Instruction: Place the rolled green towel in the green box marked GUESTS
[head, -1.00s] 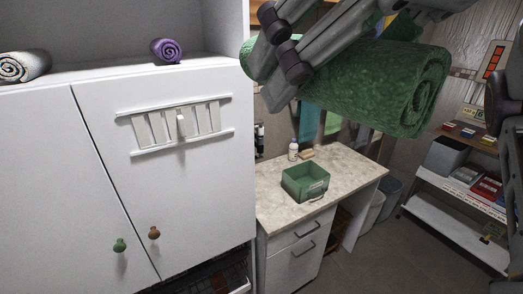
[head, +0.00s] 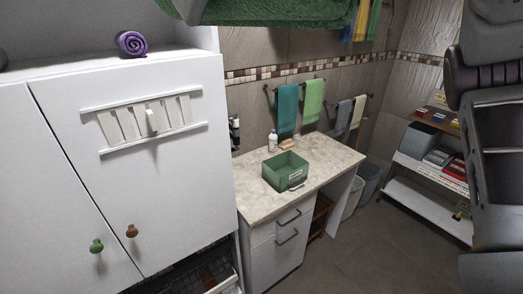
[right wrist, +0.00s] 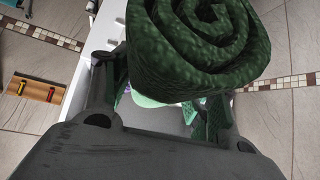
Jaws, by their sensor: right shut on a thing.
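The rolled green towel (head: 275,12) is cut off by the top edge of the head view. In the right wrist view its spiral end (right wrist: 205,40) fills the top middle. My right gripper (right wrist: 162,98) is shut on the towel, which hides part of the fingers. The green box (head: 271,176) stands open-topped on the speckled counter, with a pale label on its front too small to read. Its inside looks empty. The towel is held high and apart from the box. My left gripper is not in view.
A white cabinet (head: 130,190) with a purple rolled towel (head: 131,43) on top stands at left. The counter (head: 258,205) also bears a white bottle (head: 273,141) behind the box. Towels hang on the wall behind. A shelf unit (head: 425,205) stands at right.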

